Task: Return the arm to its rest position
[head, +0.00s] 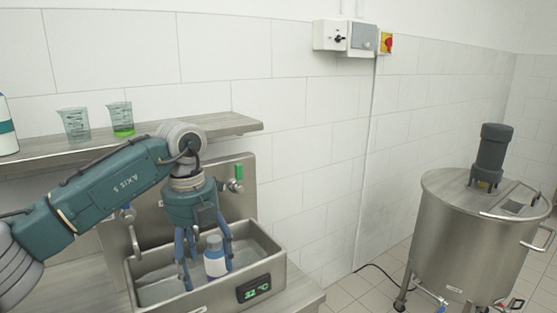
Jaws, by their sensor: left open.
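My left arm comes in from the left, and my left gripper (207,270) points down into a metal basin (187,301). Its blue fingers are open around or beside a small white bottle with a blue label and a grey cap (215,258). The bottle stands in the basin; I cannot tell whether the fingers touch it. My right gripper is not in view.
A shelf (235,124) above the basin holds an empty beaker (75,125), a beaker with green liquid (122,120) and a partly cut-off bottle (6,128). The basin's display (254,288) reads 32 °C. A steel mixing tank (465,245) stands at right.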

